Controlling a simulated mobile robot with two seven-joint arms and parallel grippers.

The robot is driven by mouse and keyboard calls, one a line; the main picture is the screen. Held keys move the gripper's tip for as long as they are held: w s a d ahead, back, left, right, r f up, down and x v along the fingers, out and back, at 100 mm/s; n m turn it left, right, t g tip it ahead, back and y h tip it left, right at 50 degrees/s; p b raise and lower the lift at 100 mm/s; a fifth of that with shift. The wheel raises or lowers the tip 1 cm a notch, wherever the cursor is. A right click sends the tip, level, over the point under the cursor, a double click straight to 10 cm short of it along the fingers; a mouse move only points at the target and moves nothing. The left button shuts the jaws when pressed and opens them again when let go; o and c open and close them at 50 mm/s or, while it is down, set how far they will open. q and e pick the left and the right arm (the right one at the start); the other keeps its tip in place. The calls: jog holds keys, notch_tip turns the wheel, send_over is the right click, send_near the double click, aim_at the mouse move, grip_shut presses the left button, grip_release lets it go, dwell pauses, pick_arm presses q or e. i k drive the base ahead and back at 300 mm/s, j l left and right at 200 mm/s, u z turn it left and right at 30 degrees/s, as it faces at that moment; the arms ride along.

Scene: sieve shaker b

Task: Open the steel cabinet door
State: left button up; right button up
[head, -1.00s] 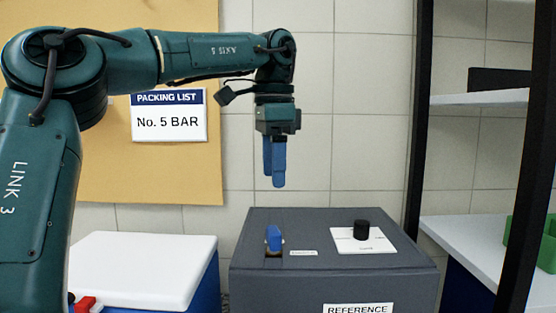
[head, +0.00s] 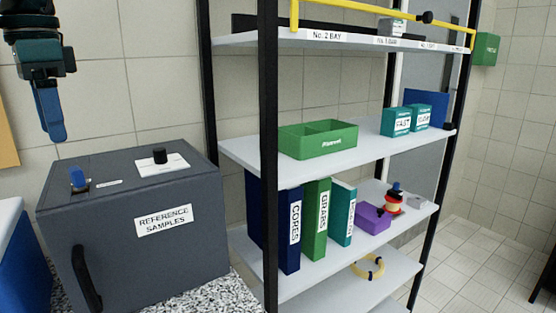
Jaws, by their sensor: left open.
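A dark grey box-shaped cabinet (head: 128,245) with a "REFERENCE SAMPLES" label (head: 163,220) stands on a speckled counter at the lower left. Its front face has a black handle (head: 86,278) near the left edge, and its door looks shut. On its top are a blue latch or switch (head: 78,179) and a black knob (head: 159,156) on a white plate. My left gripper (head: 52,132) hangs with blue fingers pointing down, above and behind the cabinet's left side in the picture, apart from it. It is empty. My right gripper is out of view.
A black-framed shelf unit (head: 268,150) stands right of the cabinet. It holds a green bin (head: 319,139), teal boxes (head: 397,122) and several binders (head: 317,220). A yellow rail (head: 350,22) runs along its top. A blue box with a white lid (head: 10,225) is at the left edge. Tiled floor (head: 490,255) shows clear at right.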

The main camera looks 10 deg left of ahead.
aim_at(131, 251)
jog(key=k+l, duration=0.8)
jog(key=l, duration=0.25)
